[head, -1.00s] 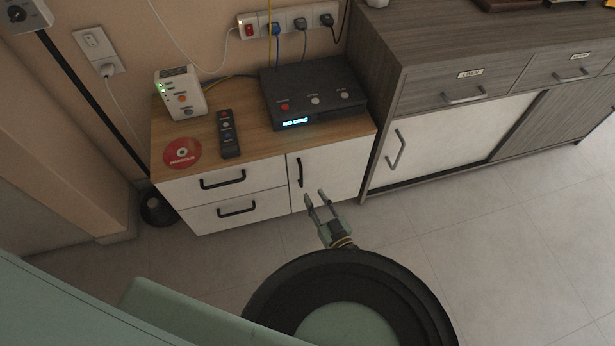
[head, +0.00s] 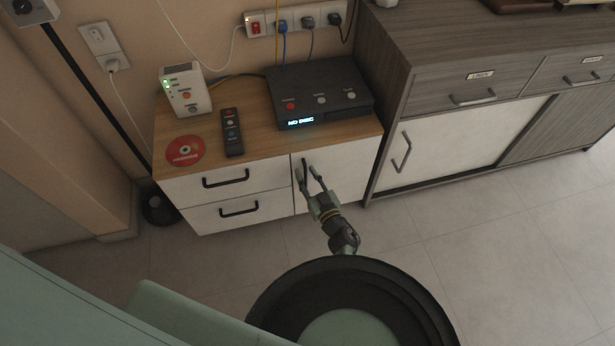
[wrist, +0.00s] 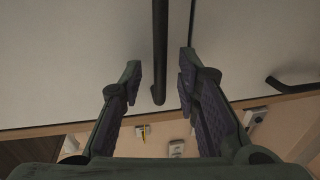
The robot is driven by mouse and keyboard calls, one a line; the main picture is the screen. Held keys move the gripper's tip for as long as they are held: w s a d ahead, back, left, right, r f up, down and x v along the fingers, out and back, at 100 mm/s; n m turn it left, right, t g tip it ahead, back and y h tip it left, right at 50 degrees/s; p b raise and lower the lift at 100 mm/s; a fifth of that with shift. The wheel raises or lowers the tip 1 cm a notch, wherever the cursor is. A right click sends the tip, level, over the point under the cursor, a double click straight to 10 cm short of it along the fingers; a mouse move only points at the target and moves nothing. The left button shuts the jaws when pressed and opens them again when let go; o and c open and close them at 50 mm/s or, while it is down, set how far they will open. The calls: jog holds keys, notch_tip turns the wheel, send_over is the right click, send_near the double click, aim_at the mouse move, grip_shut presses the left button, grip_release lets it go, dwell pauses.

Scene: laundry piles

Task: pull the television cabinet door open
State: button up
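The television cabinet (head: 260,214) is low, with a wood top, two white drawers on the left and a white door (head: 345,172) on the right. The door is shut. Its black vertical handle is partly hidden by my gripper in the head view. My gripper (head: 309,171) is open at the handle, near the door's left edge. In the wrist view, the handle (wrist: 159,55) lies between the two spread fingers of my gripper (wrist: 160,75), with a gap on each side. No finger visibly touches it.
A black disc player (head: 318,92), a remote (head: 232,132), a red disc (head: 185,151) and a white router (head: 186,90) sit on the cabinet top. A grey wood sideboard (head: 450,50) stands close on the right. The tiled floor (head: 480,250) in front is clear.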

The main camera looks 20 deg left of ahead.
jog(key=shift+c, duration=0.4)
grip_shut()
dwell(0.4)
